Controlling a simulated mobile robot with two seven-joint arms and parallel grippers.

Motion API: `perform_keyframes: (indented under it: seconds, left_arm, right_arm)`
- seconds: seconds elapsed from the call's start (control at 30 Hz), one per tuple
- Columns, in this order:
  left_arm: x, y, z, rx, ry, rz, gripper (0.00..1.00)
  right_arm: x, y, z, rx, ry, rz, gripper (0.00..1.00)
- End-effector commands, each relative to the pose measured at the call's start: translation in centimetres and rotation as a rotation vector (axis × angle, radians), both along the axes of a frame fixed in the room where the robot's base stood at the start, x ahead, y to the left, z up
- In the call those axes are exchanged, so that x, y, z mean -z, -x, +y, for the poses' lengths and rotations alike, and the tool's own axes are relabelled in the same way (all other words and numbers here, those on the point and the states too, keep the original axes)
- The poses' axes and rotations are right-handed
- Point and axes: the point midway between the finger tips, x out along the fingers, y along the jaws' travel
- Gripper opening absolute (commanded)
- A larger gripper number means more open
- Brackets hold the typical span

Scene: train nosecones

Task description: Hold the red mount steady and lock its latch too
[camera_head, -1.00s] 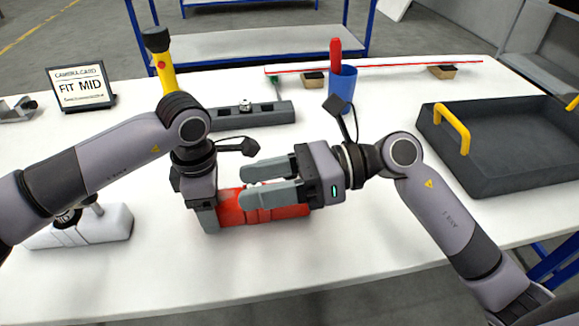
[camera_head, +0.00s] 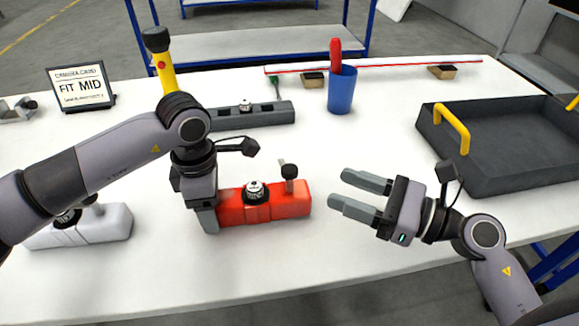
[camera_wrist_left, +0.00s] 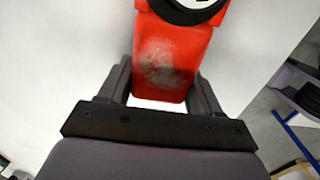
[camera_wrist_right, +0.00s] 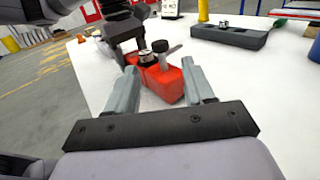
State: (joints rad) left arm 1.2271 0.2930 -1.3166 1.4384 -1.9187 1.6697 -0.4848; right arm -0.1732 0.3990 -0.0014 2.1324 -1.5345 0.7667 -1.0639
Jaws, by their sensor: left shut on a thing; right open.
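The red mount (camera_head: 290,205) lies on the white table in front of me, with a round black-and-white camera piece (camera_head: 256,190) on its top. Its latch (camera_head: 289,175), a dark knob with a lever, stands up at its right end. My left gripper (camera_head: 208,218) is shut on the mount's left end; the left wrist view shows the red end (camera_wrist_left: 172,70) between its fingers. My right gripper (camera_head: 352,195) is open and empty, to the right of the mount and apart from it. The right wrist view shows the mount (camera_wrist_right: 165,82) and latch (camera_wrist_right: 161,47) ahead, beyond its fingers.
A white mount (camera_head: 105,225) lies at left and a grey mount (camera_head: 250,116) behind. A sign (camera_head: 82,88) reads "FIT MID". A yellow flashlight (camera_head: 163,70), blue cup (camera_head: 342,92) and dark tray (camera_head: 500,150) with yellow handles stand around. The table's front middle is clear.

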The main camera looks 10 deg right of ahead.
Motion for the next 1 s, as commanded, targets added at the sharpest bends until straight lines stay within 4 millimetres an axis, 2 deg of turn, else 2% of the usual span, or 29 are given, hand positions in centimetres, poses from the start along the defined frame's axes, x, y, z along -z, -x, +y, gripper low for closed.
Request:
perform_keyframes:
  seconds: [0.5,0.7,1.0]
  left_arm:
    - [-0.1,0.0,0.0,0.000,0.002,-0.001,0.28]
    - [-0.1,0.0,0.0,0.000,0.001,-0.001,0.28]
    - [-0.1,0.0,0.0,0.000,0.001,-0.001,0.28]
  right_arm:
    - [-0.1,-5.6,7.4,-0.002,-0.006,0.001,0.53]
    - [-0.1,-6.5,8.7,-0.003,-0.002,0.001,0.53]
    - [0.0,-6.6,8.9,-0.003,-0.001,0.002,0.53]
